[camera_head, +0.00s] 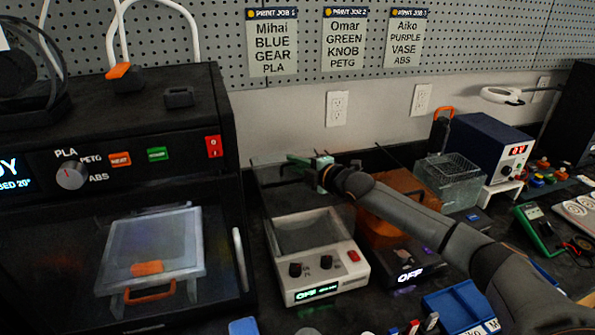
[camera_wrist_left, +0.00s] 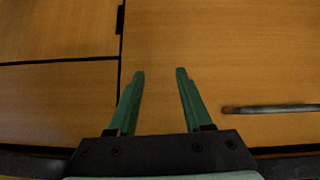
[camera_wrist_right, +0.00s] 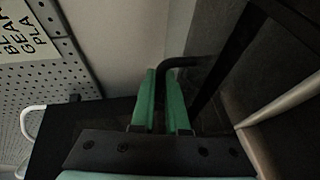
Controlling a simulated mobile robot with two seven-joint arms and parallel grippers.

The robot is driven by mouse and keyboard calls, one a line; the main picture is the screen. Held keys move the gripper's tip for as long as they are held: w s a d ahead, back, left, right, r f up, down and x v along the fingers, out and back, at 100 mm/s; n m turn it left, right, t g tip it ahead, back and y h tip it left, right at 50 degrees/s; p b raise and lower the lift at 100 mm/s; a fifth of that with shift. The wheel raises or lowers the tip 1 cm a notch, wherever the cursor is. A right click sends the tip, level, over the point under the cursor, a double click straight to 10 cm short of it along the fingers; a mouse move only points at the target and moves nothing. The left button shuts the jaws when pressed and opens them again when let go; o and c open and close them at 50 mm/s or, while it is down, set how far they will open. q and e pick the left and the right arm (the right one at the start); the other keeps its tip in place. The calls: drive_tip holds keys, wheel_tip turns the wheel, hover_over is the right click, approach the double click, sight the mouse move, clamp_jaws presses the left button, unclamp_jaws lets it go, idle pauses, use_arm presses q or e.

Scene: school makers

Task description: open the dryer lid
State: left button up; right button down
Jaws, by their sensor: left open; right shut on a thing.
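The dryer (camera_head: 318,273) is a pale box with two dark knobs, a red switch and a lit green display. Its see-through, dark-edged lid (camera_head: 285,200) appears raised and tilted up at the back of the dryer. My right gripper (camera_head: 301,162) is at the lid's upper part. In the right wrist view my right gripper (camera_wrist_right: 164,82) has its green fingers closed on a dark, bent handle (camera_wrist_right: 183,62). My left gripper (camera_wrist_left: 160,72) shows only in its own wrist view, open and empty over a wooden surface.
A black 3D printer (camera_head: 225,150) stands left of the dryer. An orange box (camera_head: 400,195) and a dark unit reading OFF (camera_head: 405,272) are to the right, partly behind my right arm. A pegboard wall (camera_head: 215,50) is behind.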

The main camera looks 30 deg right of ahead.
drive_tip(key=shift+w, duration=0.15)
drive_tip(key=c, duration=1.2)
unclamp_jaws()
drive_tip(key=b+v, duration=0.1)
drive_tip(key=v, duration=1.1)
drive_tip(key=shift+s, duration=0.3)
